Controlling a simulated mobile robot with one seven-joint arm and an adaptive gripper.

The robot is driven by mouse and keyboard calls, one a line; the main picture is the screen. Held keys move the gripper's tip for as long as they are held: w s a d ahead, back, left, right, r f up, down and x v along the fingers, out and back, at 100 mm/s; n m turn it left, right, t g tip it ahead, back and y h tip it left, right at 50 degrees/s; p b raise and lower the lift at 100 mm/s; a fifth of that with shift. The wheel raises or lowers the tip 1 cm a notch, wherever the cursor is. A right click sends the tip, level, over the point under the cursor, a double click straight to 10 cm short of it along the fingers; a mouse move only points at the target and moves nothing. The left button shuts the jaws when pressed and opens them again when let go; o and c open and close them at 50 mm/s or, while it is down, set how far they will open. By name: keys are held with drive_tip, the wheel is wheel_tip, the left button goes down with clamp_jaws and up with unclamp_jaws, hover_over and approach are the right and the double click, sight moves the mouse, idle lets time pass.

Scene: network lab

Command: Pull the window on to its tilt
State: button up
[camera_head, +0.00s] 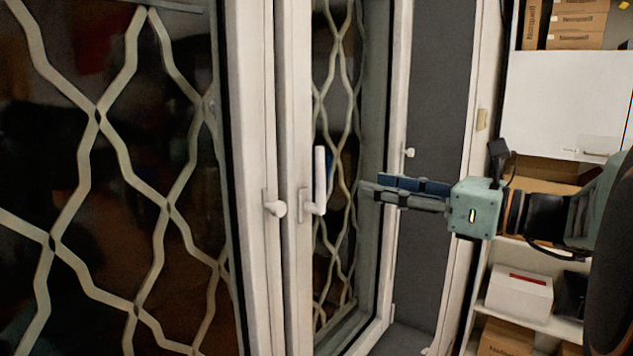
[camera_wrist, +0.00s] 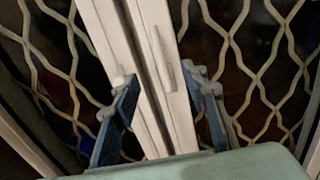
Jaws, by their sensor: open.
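The window has white frames; its right sash (camera_head: 299,258) carries a white lever handle (camera_head: 319,182) whose grip points up. A second, knob-like handle (camera_head: 276,208) is on the left sash (camera_head: 254,120). My gripper (camera_head: 369,187) is to the right of the lever handle in the head view, apart from it. In the wrist view, my gripper (camera_wrist: 163,82) is open, with blue-padded fingers spread and nothing held. The lever handle (camera_wrist: 163,60) shows between and beyond the fingertips. The knob-like handle (camera_wrist: 119,80) shows close to the left fingertip; I cannot tell whether they touch.
Wavy metal bars (camera_head: 98,113) show behind the glass. A grey panel (camera_head: 440,110) with a small knob (camera_head: 408,153) stands right of the window. Shelves with a white box (camera_head: 520,292) and cardboard boxes (camera_head: 572,25) stand at the right, behind my arm.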

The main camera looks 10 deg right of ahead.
sight(322, 180)
drive_tip(key=x, duration=1.3)
drive_tip(key=shift+b, duration=0.4)
clamp_jaws()
drive_tip(key=shift+s+d+f, duration=0.15)
drive_tip(key=shift+d, duration=0.05)
drive_tip(key=shift+s+d, duration=0.25)
drive_tip(key=v, duration=0.6)
drive_tip(key=shift+s+d+p, duration=0.25)
drive_tip(key=shift+d+p, duration=0.05)
drive_tip(key=shift+p, duration=0.05)
drive_tip(key=shift+o, duration=0.2)
unclamp_jaws()
idle(0.7)
